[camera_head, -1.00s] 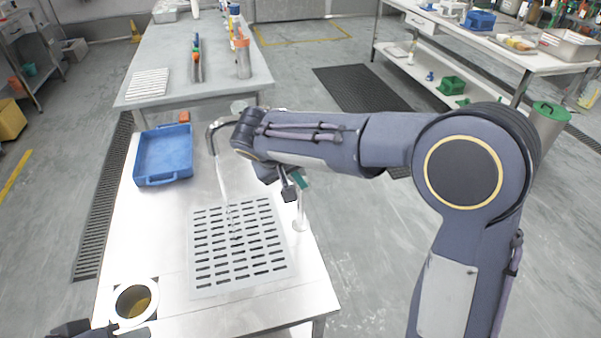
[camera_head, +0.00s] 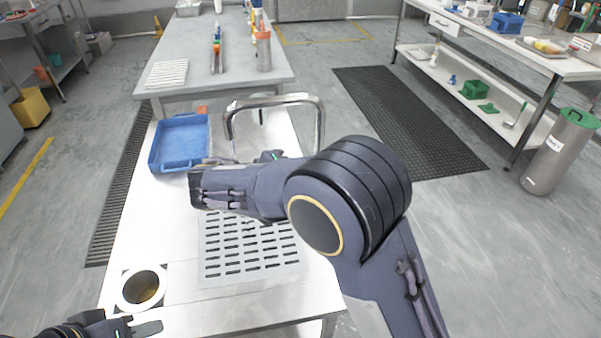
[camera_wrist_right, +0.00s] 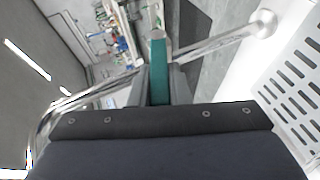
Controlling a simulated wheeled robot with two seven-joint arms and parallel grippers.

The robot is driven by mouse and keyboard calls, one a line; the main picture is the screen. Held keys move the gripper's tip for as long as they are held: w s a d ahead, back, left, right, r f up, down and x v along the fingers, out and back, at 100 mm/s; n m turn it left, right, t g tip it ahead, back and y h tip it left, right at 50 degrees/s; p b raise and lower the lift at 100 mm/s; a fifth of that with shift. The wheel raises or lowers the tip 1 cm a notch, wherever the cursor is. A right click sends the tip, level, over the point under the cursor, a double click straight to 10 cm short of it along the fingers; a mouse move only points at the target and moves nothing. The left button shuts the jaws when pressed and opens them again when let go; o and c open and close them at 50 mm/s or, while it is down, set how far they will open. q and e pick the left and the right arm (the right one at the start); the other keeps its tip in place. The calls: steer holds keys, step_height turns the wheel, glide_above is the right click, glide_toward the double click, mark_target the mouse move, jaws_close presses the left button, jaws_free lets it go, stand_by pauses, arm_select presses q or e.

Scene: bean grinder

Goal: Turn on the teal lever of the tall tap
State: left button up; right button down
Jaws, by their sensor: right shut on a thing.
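The tall chrome tap (camera_head: 300,98) arches above the bench, its spout pointing down at left. My right arm covers its lower part, and I cannot tell whether water runs now. A bit of the teal lever (camera_head: 270,156) shows just above my arm. In the right wrist view the teal lever (camera_wrist_right: 158,68) runs between the fingers of my right gripper (camera_wrist_right: 158,85), which is shut on it. The chrome pipe passes behind it.
The slotted drain grate (camera_head: 250,262) lies under my right arm. A blue tray (camera_head: 180,143) sits behind at left. A white round holder with a brownish inside (camera_head: 142,289) is near my left gripper.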

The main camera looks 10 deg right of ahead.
stand_by(0.3)
steer(key=shift+f, duration=0.1)
steer(key=c, duration=1.4)
jaws_free()
steer(key=shift+o, duration=0.2)
steer(key=v, duration=0.8)
steer(key=shift+f, duration=0.15)
